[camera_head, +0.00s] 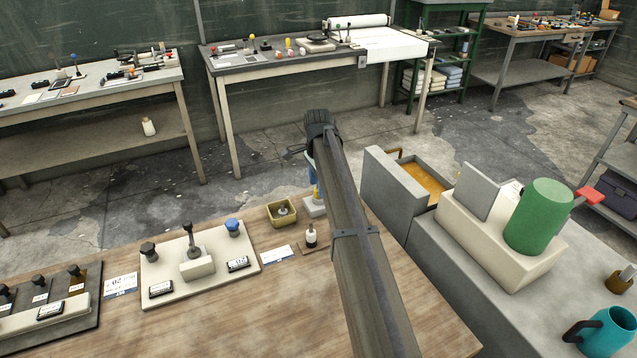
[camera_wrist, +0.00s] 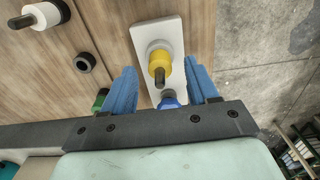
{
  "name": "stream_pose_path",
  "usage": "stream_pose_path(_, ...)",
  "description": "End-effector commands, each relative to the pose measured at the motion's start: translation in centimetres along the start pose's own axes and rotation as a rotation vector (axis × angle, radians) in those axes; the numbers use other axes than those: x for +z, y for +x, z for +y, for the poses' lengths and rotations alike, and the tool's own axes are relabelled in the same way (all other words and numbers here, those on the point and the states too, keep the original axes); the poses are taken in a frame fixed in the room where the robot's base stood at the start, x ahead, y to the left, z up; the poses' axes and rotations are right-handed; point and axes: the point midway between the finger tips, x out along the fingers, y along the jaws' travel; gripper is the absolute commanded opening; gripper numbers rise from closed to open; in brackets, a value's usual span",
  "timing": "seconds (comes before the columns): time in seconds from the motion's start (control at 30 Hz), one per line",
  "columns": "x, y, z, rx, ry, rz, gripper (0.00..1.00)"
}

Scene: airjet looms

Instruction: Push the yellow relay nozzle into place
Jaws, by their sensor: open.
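In the wrist view the yellow relay nozzle (camera_wrist: 160,66) has a dark tip and sits on a white plate (camera_wrist: 172,32). My gripper (camera_wrist: 160,68) is open, with one blue finger on each side of the yellow nozzle and gaps between. I cannot tell how deep the nozzle sits. A blue part (camera_wrist: 168,99) stands on the same plate, nearer my gripper's body and partly hidden by it. In the head view my arm hides most of this spot. Only a bit of the yellow nozzle (camera_head: 317,192) and the plate's edge (camera_head: 313,208) show beside it.
A green part (camera_wrist: 100,99) lies by the left finger. A white dark-tipped piece (camera_wrist: 42,15) and a dark ring (camera_wrist: 85,62) are nearby. In the head view a yellow box (camera_head: 283,222) and a cream board (camera_head: 160,265) are to the left, grey machinery (camera_head: 395,190) to the right.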

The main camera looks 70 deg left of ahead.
Motion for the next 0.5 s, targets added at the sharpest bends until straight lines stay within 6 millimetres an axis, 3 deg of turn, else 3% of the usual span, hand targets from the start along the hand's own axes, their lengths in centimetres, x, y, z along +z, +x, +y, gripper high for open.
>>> stream_pose_path(0.27,0.0,-0.2,0.0,0.0,0.0,0.0,0.58)
stream_pose_path(0.5,0.0,-3.1,-0.1,-0.002,0.0,0.0,0.58)
